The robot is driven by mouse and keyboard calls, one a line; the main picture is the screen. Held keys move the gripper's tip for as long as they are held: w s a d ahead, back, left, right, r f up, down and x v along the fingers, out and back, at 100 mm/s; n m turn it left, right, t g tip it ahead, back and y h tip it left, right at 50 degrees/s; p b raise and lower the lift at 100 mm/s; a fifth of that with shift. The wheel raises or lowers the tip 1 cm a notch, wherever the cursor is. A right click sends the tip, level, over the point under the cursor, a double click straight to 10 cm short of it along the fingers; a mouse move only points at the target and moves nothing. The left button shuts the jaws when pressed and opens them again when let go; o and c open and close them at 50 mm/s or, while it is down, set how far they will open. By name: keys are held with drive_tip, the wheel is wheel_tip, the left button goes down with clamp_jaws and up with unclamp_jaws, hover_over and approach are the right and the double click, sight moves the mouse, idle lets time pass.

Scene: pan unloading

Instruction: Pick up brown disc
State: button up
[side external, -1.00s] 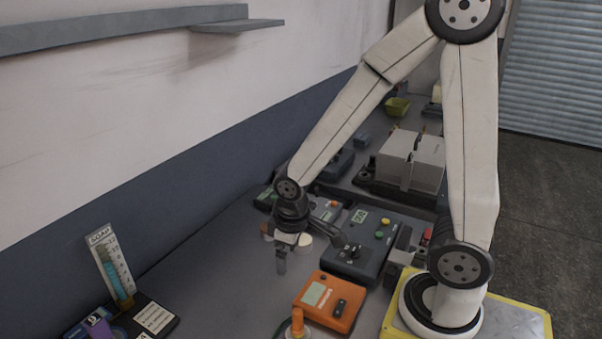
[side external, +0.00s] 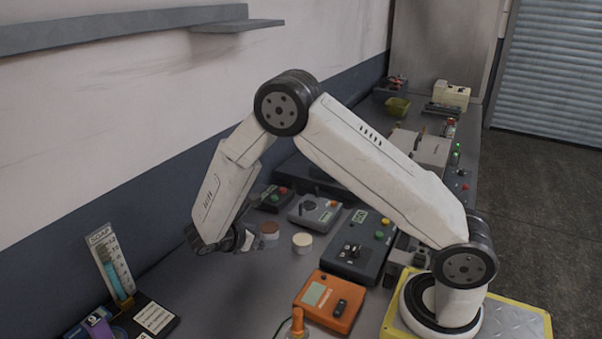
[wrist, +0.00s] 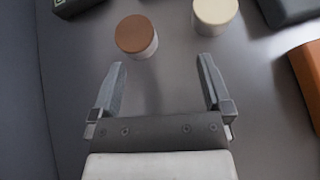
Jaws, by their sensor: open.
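The brown disc (wrist: 135,34) lies on top of a short pale cylinder in the wrist view. My gripper (wrist: 162,80) is open and empty in the wrist view. The brown disc is ahead of the fingers and a little left of their middle, apart from both. In the side view my gripper (side external: 244,240) is small and dark, and its fingers are hard to make out.
A cream-topped cylinder (wrist: 215,13) stands right of the brown disc, with a gap between. An orange meter (side external: 331,301) and a dark control box (side external: 358,247) stand to the right. A soap stand (side external: 112,262) is at lower left. The grey table between is clear.

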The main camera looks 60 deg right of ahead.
sight(267, 229)
drive_tip(key=shift+w+f+n+t+h, duration=0.2)
drive_tip(key=shift+w+n+h, duration=0.25)
drive_tip(key=shift+w+h, duration=0.15)
drive_tip(key=shift+w+f+n+t+h, duration=0.15)
drive_tip(key=shift+w+n+t+h, duration=0.05)
drive_tip(key=shift+w+n+h, duration=0.4)
drive_tip(key=shift+d, duration=0.1)
drive_tip(key=shift+x, duration=1.3)
drive_tip(key=shift+f, duration=0.1)
drive_tip(key=shift+x, duration=2.55)
drive_tip(key=shift+f, duration=0.1)
drive_tip(key=c, duration=1.3)
